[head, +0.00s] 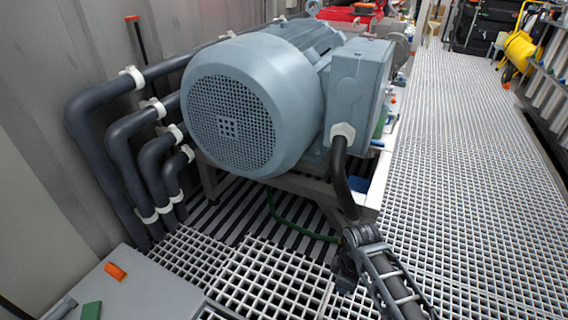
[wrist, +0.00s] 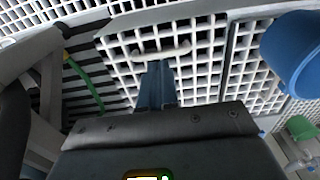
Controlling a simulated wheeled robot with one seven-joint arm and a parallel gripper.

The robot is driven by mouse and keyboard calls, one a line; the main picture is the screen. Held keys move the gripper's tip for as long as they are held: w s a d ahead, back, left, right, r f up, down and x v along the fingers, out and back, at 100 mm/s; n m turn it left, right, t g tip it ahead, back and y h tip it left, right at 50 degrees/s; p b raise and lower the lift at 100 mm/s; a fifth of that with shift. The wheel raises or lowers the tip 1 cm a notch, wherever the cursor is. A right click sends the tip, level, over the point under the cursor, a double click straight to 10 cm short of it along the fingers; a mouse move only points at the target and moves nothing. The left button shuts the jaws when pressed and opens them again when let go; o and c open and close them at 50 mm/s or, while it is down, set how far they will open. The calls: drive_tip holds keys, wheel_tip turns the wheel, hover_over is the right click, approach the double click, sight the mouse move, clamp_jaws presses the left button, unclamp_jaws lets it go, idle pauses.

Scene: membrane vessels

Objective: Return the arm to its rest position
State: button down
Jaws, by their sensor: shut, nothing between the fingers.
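My gripper (wrist: 157,66) shows in the wrist view as two blue fingers pressed together, pointing away from the dark wrist body. It is empty and faces the white floor grating (wrist: 200,68). A pale bar-like piece lies just beyond the fingertips, and I cannot tell whether they touch it. In the head view I cannot make out my gripper. A dark jointed shape in a ribbed frame is at the lower right there, and I cannot tell whether it is part of my arm.
A large grey-blue motor (head: 240,105) on a frame fills the middle. Black pipes (head: 115,135) run along the left wall. A grey box top (head: 150,290) is at lower left. A green hose (wrist: 86,78) and a blue rounded object (wrist: 292,52) flank the gripper. Grated walkway (head: 470,180) is clear at right.

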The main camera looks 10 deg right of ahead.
drive_tip(key=s+a+f+m+t+y, duration=0.2)
drive_tip(key=s+a+f+m+t, duration=0.15)
drive_tip(key=s+a, duration=0.7)
drive_tip(key=s+d+r+m+t+h, duration=0.1)
drive_tip(key=s+r+m+t, duration=0.15)
drive_tip(key=s+r, duration=0.4)
drive_tip(key=s+r+m+t, duration=0.2)
drive_tip(key=s+r+t, duration=0.1)
drive_tip(key=s, duration=0.6)
drive_tip(key=s+d+r+m+t, duration=0.1)
drive_tip(key=s+d+r+t, duration=0.2)
drive_tip(key=r, duration=0.5)
drive_tip(key=s+d+r+m+t+h, duration=0.1)
drive_tip(key=s+d+r, duration=0.1)
drive_tip(key=s+r, duration=0.5)
drive_tip(key=s+d+r+m+t, duration=0.1)
drive_tip(key=s+d+r+t, duration=0.15)
drive_tip(key=r, duration=0.75)
wheel_tip(320, 180, up, 20)
drive_tip(key=p, duration=1.9)
drive_tip(key=shift+w+d+f+g, duration=0.15)
drive_tip(key=shift+f+g, duration=0.05)
drive_tip(key=shift+g, duration=0.25)
